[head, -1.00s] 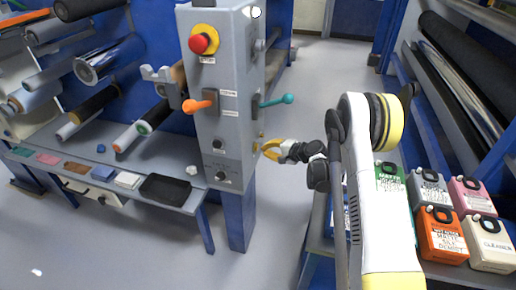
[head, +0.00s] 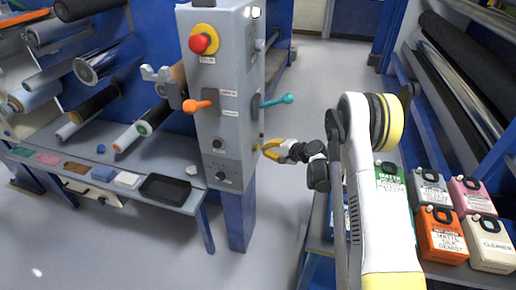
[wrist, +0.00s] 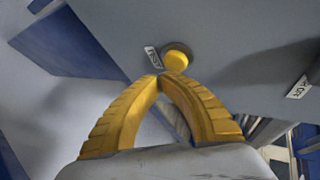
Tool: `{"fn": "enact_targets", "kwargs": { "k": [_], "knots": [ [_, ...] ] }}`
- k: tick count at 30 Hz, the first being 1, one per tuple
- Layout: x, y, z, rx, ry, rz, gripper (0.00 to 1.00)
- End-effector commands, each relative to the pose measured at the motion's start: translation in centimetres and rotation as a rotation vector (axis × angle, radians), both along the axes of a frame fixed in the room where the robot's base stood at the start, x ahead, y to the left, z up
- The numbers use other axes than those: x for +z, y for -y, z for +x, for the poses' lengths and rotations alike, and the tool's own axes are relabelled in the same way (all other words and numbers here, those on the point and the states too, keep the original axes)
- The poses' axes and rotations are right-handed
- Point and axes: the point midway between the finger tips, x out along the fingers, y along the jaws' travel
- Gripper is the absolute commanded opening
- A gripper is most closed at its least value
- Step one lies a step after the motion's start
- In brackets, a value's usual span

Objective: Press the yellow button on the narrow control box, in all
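The narrow control box (head: 222,110) is a tall grey box on a blue post in the head view. My gripper (head: 264,149) is close to its right side face, with yellow fingers pointing at it. In the wrist view the round yellow button (wrist: 177,60) sits in a dark ring on the grey face, beside a small white label (wrist: 153,58). My gripper (wrist: 161,78) is shut and empty, its two fingertips meeting just below the button in the picture. Whether the tips touch the button or the face, I cannot tell.
The box's front carries a red mushroom button (head: 204,39), an orange lever (head: 197,105) and dark knobs; a teal lever (head: 277,100) sticks out above my gripper. Several labelled jugs (head: 441,234) stand at the right. A black tray (head: 165,189) lies on the left shelf.

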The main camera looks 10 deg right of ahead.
Motion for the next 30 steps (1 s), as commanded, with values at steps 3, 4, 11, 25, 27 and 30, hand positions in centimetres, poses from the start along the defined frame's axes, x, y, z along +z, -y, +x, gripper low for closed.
{"fn": "enact_targets", "kwargs": {
  "k": [3, 4, 11, 25, 27, 30],
  "knots": [
    [0.0, -0.3, 0.1, 0.0, 0.0, 0.0, 0.0],
    [0.0, -0.4, 0.2, 0.001, 0.0, 0.0, 0.0],
    [0.0, -0.8, 0.4, 0.001, 0.0, 0.0, 0.0],
    [0.0, -0.9, 0.5, 0.001, 0.0, 0.0, 0.0],
    [0.0, -1.0, 0.6, 0.001, 0.0, 0.0, 0.0],
    [0.0, -1.1, 0.6, 0.001, 0.0, 0.0, 0.0]
  ]
}}
